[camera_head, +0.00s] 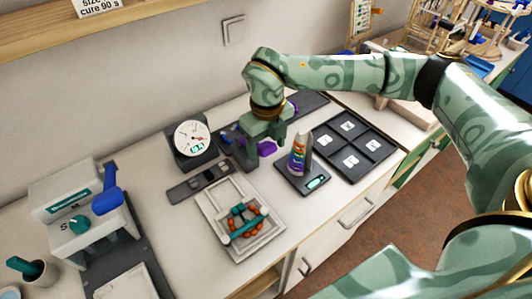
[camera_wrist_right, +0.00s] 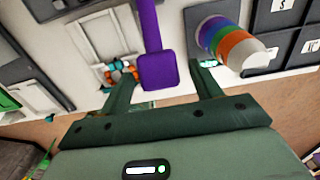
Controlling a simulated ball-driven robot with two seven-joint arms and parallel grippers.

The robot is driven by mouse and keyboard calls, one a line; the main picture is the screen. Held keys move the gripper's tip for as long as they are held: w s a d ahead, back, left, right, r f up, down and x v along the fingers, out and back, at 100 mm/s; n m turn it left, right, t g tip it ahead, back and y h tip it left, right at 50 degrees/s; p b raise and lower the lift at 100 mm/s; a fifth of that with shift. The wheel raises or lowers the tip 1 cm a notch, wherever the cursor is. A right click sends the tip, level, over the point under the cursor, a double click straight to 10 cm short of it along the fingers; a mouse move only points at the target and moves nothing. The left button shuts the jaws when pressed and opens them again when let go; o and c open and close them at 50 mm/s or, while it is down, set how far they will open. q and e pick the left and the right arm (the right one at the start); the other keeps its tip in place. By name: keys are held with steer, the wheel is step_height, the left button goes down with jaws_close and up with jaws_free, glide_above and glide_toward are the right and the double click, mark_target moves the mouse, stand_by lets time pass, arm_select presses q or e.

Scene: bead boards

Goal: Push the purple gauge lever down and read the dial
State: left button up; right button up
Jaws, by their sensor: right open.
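The purple gauge lever (camera_head: 267,147) shows partly behind my right gripper (camera_head: 263,153). In the right wrist view the lever (camera_wrist_right: 157,70) is a purple bar ending in a square pad. My right gripper (camera_wrist_right: 164,88) is open there, one finger on each side of the pad; I see no contact, and the depth between them is hard to judge. The round white dial (camera_head: 192,135) stands left of the gripper in a dark housing, with a needle and a small lit green display. Its reading is too small to make out. My left gripper is not in view.
A striped bottle (camera_head: 298,158) stands on a dark scale (camera_head: 316,183) close right of the gripper. A black compartment tray (camera_head: 368,138) lies beyond. A white bead tray (camera_head: 272,235) with a teal and orange string is in front. A blue-handled press (camera_head: 107,192) stands left.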

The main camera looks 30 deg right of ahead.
steer(key=shift+f, duration=1.4)
